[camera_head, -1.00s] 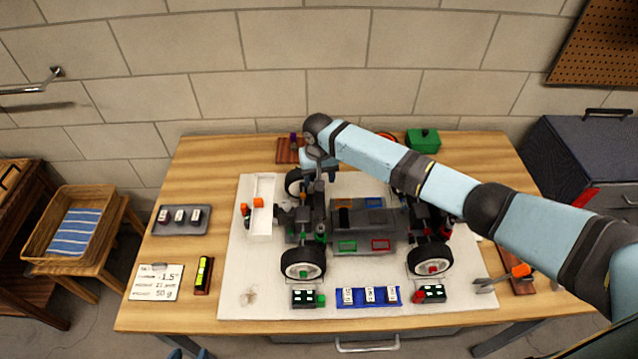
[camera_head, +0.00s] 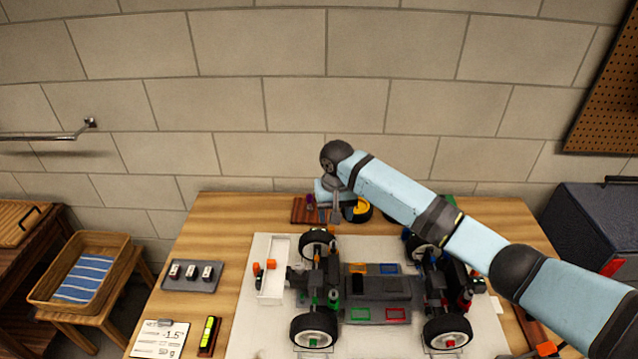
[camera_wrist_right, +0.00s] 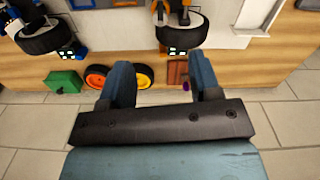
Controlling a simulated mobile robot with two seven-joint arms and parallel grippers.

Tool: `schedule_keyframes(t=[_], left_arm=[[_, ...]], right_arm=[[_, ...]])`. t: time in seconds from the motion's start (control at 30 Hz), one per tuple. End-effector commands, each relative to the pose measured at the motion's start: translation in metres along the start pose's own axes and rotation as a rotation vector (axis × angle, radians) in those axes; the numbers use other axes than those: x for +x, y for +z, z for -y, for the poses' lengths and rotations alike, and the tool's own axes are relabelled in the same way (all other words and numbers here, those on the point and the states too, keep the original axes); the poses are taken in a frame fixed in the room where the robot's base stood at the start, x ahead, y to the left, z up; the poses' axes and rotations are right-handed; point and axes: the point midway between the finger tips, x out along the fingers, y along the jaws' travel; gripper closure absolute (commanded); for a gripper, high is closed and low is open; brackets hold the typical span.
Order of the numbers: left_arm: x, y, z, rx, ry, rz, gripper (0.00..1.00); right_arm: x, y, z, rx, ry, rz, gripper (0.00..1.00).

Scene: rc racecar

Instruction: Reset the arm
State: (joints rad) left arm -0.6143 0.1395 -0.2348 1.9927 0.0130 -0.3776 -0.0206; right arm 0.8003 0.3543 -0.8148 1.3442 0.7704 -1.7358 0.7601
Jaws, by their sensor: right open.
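My right arm reaches in from the right in the head view. Its gripper (camera_head: 330,214) hangs over the back of the table, behind the racecar (camera_head: 378,290). In the right wrist view the gripper (camera_wrist_right: 163,72) has its two blue fingers apart, with nothing between them. The racecar stands on a white mat (camera_head: 258,335), with black wheels showing. My left gripper is in neither current view.
A yellow wheel (camera_head: 362,211) and a brown block (camera_head: 300,212) lie behind the car; an orange wheel (camera_wrist_right: 97,77) and green box (camera_wrist_right: 63,81) show in the wrist view. A white tray (camera_head: 270,291) is left of the car. A basket (camera_head: 50,294) stands further left.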

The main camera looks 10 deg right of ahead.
Motion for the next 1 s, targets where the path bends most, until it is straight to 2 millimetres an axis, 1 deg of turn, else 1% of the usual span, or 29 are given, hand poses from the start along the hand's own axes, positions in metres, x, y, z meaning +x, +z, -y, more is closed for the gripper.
schedule_keyframes(t=[0.13,0.17,0.23,0.27,0.37,0.4,0.47,0.5,0.57,0.6,0.67,0.7,0.77,0.8,0.87,0.9,1.0], left_arm=[[0.000,0.001,0.000,0.000,0.000,0.001,0.51],[0.000,0.001,0.000,0.000,0.000,0.001,0.51],[0.000,0.001,0.000,0.000,0.000,0.001,0.51],[0.000,0.001,0.000,0.000,0.000,0.001,0.51],[0.000,0.001,0.000,0.000,0.000,0.001,0.51],[0.000,0.001,0.000,0.000,0.000,0.001,0.51],[0.000,0.000,0.000,0.000,0.000,0.001,0.51],[0.000,0.000,0.000,0.000,0.000,0.001,0.51],[0.000,0.000,0.000,0.000,0.000,0.001,0.51],[0.000,0.000,0.000,0.000,0.000,0.000,0.51],[0.000,0.000,0.000,0.000,0.000,0.000,0.51],[0.000,0.000,0.000,0.000,0.000,0.000,0.51],[0.000,0.000,0.000,0.000,0.000,0.000,0.51],[0.000,0.000,0.000,0.000,0.000,-0.001,0.51],[0.000,-0.001,0.000,0.000,0.000,-0.001,0.51],[0.000,-0.001,0.000,0.000,0.000,-0.001,0.51],[0.000,-0.001,0.000,0.000,0.000,-0.002,0.51]], right_arm=[[0.003,0.003,0.002,-0.007,-0.003,0.001,0.43],[0.005,0.006,0.003,-0.014,-0.006,0.001,0.43],[0.015,0.019,0.009,-0.043,-0.022,-0.001,0.43],[0.021,0.028,0.013,-0.061,-0.032,-0.001,0.43],[0.041,0.065,0.026,-0.134,-0.077,-0.014,0.43],[0.050,0.082,0.030,-0.165,-0.098,-0.022,0.43],[0.058,0.108,0.035,-0.205,-0.129,-0.040,0.43],[0.063,0.124,0.036,-0.228,-0.148,-0.053,0.43],[0.068,0.145,0.036,-0.255,-0.171,-0.075,0.43],[0.071,0.159,0.035,-0.269,-0.184,-0.088,0.43],[0.074,0.178,0.032,-0.286,-0.200,-0.108,0.43],[0.075,0.192,0.029,-0.294,-0.208,-0.121,0.43],[0.076,0.212,0.023,-0.305,-0.219,-0.144,0.43],[0.076,0.226,0.017,-0.309,-0.223,-0.161,0.43],[0.076,0.248,0.006,-0.312,-0.224,-0.185,0.43],[0.074,0.262,-0.003,-0.313,-0.221,-0.201,0.43],[0.069,0.295,-0.026,-0.309,-0.198,-0.240,0.43]])
